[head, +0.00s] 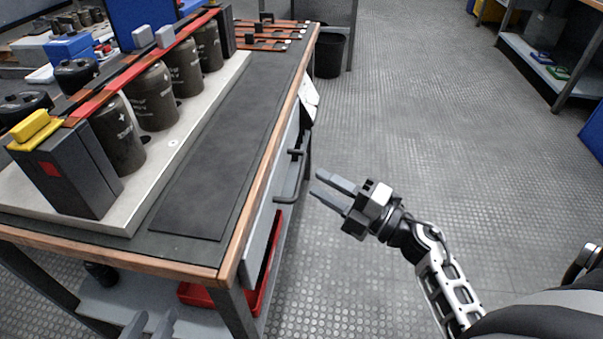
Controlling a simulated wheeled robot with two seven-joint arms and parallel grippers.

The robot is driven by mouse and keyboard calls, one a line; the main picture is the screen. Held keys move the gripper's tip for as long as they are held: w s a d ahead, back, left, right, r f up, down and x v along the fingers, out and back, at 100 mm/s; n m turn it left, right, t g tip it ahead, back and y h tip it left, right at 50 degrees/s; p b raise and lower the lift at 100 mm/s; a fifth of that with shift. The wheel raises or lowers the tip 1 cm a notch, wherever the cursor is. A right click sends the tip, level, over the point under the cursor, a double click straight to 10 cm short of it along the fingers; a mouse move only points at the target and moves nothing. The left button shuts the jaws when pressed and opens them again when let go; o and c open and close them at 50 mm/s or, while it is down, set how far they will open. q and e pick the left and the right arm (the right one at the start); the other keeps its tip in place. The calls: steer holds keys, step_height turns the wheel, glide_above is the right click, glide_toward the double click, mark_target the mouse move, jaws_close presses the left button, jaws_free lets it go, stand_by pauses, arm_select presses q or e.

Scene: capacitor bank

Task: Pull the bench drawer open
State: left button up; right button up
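The bench drawer (262,232) has a light grey front under the bench's right-hand wooden edge. It looks closed, with no visible gap. Its dark bar handle (297,176) stands out from that front. My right gripper (317,180) is to the right of the handle, over the floor, with its fingers pointing left toward it. Its two fingers are apart with nothing between them, and it appears not to touch the handle. My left gripper (152,321) shows only as two grey fingertips at the bottom edge, apart and empty, in front of the bench's near side.
The bench top (215,165) carries a row of dark capacitors (152,97) with a red bar. A red bin (262,285) is on the lower shelf. A white sheet (309,98) hangs on the bench side beyond the handle. The floor (400,120) right of the bench is clear.

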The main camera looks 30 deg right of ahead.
mark_target(302, 171)
steer(key=x, duration=0.5)
steer(key=shift+w+a, duration=0.15)
steer(key=shift+w, duration=0.1)
jaws_close()
